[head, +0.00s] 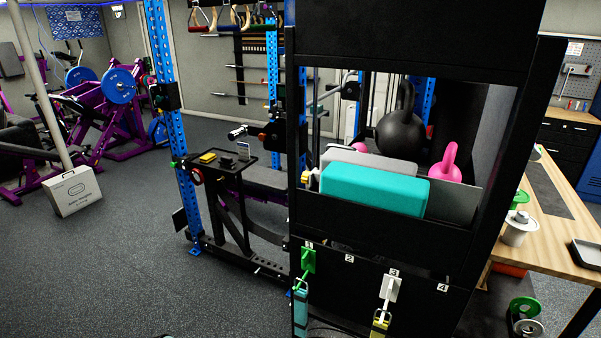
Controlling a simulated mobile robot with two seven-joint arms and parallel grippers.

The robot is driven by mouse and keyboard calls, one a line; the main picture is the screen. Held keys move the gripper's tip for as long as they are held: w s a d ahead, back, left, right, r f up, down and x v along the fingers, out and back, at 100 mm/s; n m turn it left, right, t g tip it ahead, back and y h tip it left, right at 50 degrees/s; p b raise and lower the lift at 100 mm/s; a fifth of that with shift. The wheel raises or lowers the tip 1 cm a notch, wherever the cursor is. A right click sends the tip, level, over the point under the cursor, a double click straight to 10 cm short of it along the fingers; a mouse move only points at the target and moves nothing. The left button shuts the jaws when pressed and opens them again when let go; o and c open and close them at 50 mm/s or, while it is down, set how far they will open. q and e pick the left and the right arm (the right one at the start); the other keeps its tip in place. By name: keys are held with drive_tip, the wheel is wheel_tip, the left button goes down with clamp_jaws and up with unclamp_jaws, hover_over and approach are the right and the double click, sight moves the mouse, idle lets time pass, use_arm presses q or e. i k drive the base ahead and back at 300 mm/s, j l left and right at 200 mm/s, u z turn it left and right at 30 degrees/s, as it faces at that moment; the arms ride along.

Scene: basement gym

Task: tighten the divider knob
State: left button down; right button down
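A black shelf unit (347,220) stands at centre right. Its open bay holds a teal block (374,190) at the front. A grey panel (372,158), which looks like a divider, stands just behind the block. A second grey panel (460,203) is at the bay's right side. A small yellow and white knob-like part (306,177) sits at the bay's left edge; I cannot tell whether it is the divider knob or how tight it is. Neither of my grippers is in view.
A black kettlebell (400,132) and a pink kettlebell (446,169) sit deeper in the bay. Tagged straps hang from numbered hooks below. A wooden bench (548,218) stands at right. The dark floor (120,265) at left is mostly clear.

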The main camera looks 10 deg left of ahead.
sight(304, 175)
drive_tip(key=i+j+z, duration=0.2)
drive_tip(key=j, duration=0.3)
drive_tip(key=j+z, duration=0.2)
drive_tip(key=j, duration=0.3)
drive_tip(key=i+j+z, duration=0.15)
drive_tip(key=j, duration=0.15)
drive_tip(key=i+j+z, duration=0.15)
drive_tip(key=j, duration=0.2)
drive_tip(key=i+j+z, duration=0.2)
drive_tip(key=j, duration=0.15)
drive_tip(key=k, duration=0.1)
